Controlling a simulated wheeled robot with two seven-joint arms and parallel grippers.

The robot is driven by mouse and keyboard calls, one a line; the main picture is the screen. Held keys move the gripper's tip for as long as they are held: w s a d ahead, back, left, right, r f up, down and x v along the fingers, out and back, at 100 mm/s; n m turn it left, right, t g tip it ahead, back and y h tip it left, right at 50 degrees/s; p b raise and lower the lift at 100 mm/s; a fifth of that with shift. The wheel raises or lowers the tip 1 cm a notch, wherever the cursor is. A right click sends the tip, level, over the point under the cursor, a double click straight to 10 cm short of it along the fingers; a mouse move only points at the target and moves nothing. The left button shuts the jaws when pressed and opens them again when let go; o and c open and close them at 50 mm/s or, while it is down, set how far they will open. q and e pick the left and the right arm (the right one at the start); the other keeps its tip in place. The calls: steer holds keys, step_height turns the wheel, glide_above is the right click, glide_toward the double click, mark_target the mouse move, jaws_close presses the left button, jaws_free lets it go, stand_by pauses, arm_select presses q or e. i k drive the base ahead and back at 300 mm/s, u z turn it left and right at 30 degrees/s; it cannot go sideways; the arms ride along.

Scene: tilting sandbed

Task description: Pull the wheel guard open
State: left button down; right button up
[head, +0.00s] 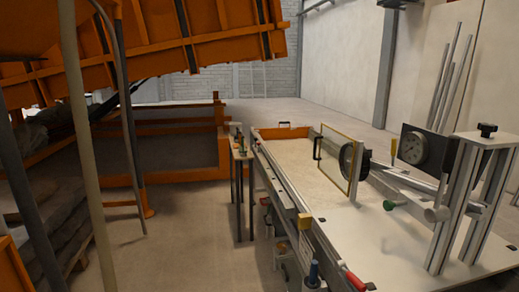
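A clear panel in a yellow frame, which looks like the wheel guard (323,178), stands upright over the sand bench at the right. A small black handle (317,147) is on its left side. A dark round wheel (347,160) shows at the guard's right edge, partly seen through the panel. I cannot tell from this angle how far the guard is swung. Neither of my grippers is in view.
The long sandbed (287,151) has a white plate (365,245) at its near end. A dial gauge (413,149) and metal posts (444,215) stand at the right. A narrow side table (243,156) adjoins the bench's left side. Concrete floor (190,245) is clear left of it.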

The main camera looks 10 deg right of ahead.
mark_target(320, 137)
steer(key=u, duration=0.65)
steer(key=i, duration=2.7)
steer(key=z, duration=0.65)
